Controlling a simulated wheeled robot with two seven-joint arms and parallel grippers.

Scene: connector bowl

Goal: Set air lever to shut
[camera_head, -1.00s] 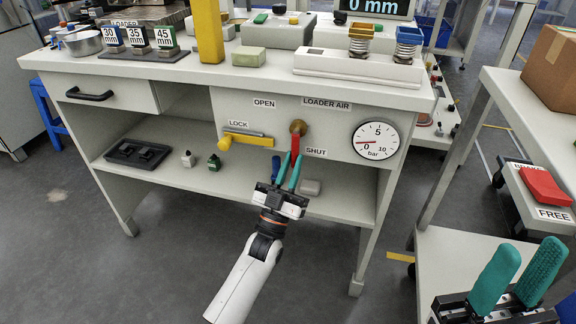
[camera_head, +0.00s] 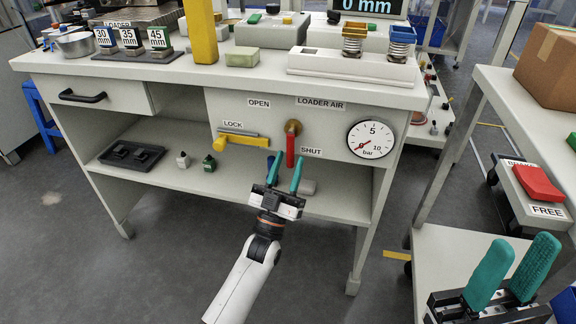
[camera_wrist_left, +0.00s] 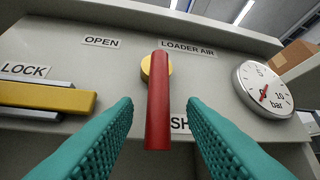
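The red air lever (camera_head: 290,148) hangs straight down from its brass pivot (camera_head: 293,127) on the bench's front panel, beside the SHUT label (camera_head: 311,151). In the left wrist view the lever (camera_wrist_left: 158,105) stands between my two teal fingers, with a gap on each side. My left gripper (camera_head: 284,174) is open just below and in front of the lever's lower end. The lever covers part of the SHUT label in the wrist view. The pressure gauge (camera_head: 372,139) has its red needle pointing lower left, near the zero end. My right gripper (camera_head: 512,270) is open and empty at bottom right.
A yellow lock handle (camera_head: 243,139) sits left of the lever. A cart (camera_head: 530,100) with a red pedal (camera_head: 538,184) stands at right. Floor in front is clear.

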